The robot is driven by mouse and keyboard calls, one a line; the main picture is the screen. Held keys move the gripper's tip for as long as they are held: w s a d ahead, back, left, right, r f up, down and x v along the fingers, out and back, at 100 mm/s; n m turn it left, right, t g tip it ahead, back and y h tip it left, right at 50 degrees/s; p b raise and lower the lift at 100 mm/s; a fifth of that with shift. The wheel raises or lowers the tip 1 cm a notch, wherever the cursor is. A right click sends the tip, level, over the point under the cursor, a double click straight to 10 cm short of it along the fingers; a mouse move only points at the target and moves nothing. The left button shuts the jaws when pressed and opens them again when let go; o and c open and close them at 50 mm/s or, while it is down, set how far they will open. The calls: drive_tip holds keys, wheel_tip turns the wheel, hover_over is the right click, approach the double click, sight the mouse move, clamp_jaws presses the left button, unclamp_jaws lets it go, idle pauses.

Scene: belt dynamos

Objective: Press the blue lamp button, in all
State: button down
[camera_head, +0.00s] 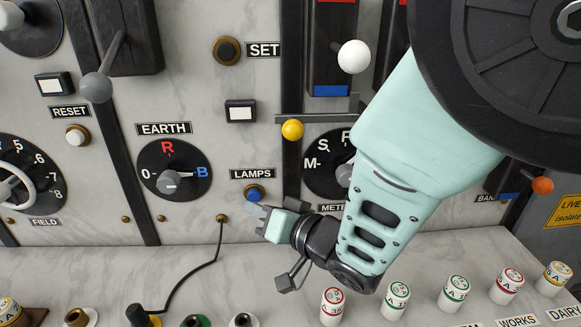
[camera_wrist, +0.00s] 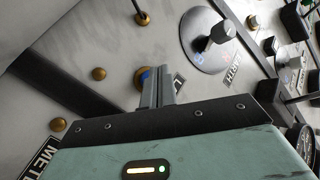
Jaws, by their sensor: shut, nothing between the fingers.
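The blue lamp button (camera_head: 254,193) sits in a brass ring on the grey panel, under the LAMPS label (camera_head: 252,174). My gripper (camera_head: 258,211) is shut and empty, its fingertips at the lower edge of the button in the head view. In the wrist view the shut fingers (camera_wrist: 157,88) point at the panel and cover much of the button (camera_wrist: 143,80); a bit of blue and the brass rim show at their left. I cannot tell whether the fingertips touch the button or whether it is pushed in.
Left of the button is the EARTH dial (camera_head: 174,170). A black cable (camera_head: 207,263) hangs from a brass socket (camera_head: 222,218) close to my gripper. A yellow knob (camera_head: 292,130) is above right, and the METER dial (camera_head: 328,165) is partly behind my arm. Several capped posts (camera_head: 397,296) stand on the ledge below.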

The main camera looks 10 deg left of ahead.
drive_tip(key=shift+w, duration=0.1)
drive_tip(key=shift+w+a, duration=0.1)
drive_tip(key=shift+w, duration=0.2)
drive_tip(key=shift+w+a, duration=0.15)
drive_tip(key=shift+w, duration=0.4)
idle(1.0)
drive_tip(key=shift+s, duration=0.1)
drive_tip(key=shift+s+d+b, duration=0.25)
drive_tip(key=shift+s+b, duration=0.2)
drive_tip(key=shift+s, duration=0.35)
drive_tip(key=shift+s+d+b, duration=0.2)
drive_tip(key=shift+s, duration=0.6)
drive_tip(key=shift+s+d+b, duration=0.15)
drive_tip(key=shift+s+d, duration=0.05)
drive_tip(key=shift+s, duration=0.65)
drive_tip(key=shift+s+d+b, duration=0.2)
drive_tip(key=shift+s, duration=0.6)
